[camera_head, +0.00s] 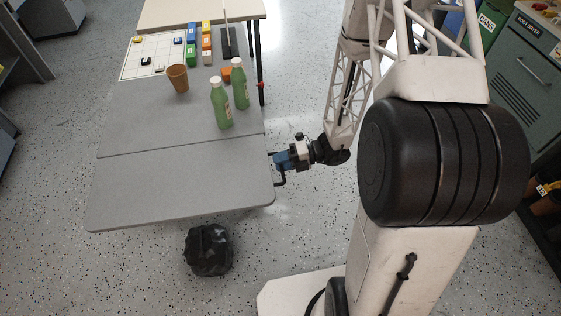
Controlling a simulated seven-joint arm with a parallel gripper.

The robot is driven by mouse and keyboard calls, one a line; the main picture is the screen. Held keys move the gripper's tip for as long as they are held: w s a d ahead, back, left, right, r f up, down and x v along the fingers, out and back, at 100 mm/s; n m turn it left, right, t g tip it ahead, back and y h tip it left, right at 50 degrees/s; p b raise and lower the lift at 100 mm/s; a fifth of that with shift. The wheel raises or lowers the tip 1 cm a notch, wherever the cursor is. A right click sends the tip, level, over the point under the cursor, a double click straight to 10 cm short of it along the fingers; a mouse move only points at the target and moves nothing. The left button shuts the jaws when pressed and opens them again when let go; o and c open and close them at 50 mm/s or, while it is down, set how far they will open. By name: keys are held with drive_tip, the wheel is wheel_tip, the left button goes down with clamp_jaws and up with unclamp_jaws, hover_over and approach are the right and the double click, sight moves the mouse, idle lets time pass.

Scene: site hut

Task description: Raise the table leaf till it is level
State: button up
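The table leaf (180,185) is the grey front panel of the table, joined to the grey table top (130,120) along a dark seam. It extends outward from the seam, roughly in line with the top; a small tilt cannot be told from this view. My gripper (276,169) is at the leaf's right edge, coming from the right. Its two dark fingers are spread apart, one farther back and one nearer the front corner. Whether they touch the leaf is unclear. The underside of the leaf and any support are hidden.
Two green bottles (221,104), a brown cup (178,78), coloured blocks (206,42) and a white grid board (140,65) stand on the table top. The leaf is bare. A black bag (208,250) lies on the floor by its front edge. Green cabinets (525,75) stand at right.

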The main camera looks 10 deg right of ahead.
drive_tip(key=d+r, duration=0.1)
drive_tip(key=d, duration=0.6)
drive_tip(key=shift+d+r, duration=0.25)
idle(0.7)
drive_tip(key=s+a+r+n+g+h, duration=0.15)
drive_tip(key=s+r+n+h, duration=0.25)
drive_tip(key=r+n, duration=0.65)
drive_tip(key=s+a+r+n+g+h, duration=0.15)
drive_tip(key=s+r+n+h, duration=0.25)
drive_tip(key=r+n, duration=0.6)
drive_tip(key=s+d+r+n+t+h, duration=0.1)
drive_tip(key=s+r+n+h, duration=0.3)
drive_tip(key=r, duration=0.5)
drive_tip(key=s+d+r+n+t+h, duration=0.2)
drive_tip(key=s+r+n+t+h, duration=0.2)
drive_tip(key=s+r+n, duration=0.4)
drive_tip(key=r+n, duration=0.1)
drive_tip(key=n, duration=0.2)
drive_tip(key=shift+s+r+t, duration=0.3)
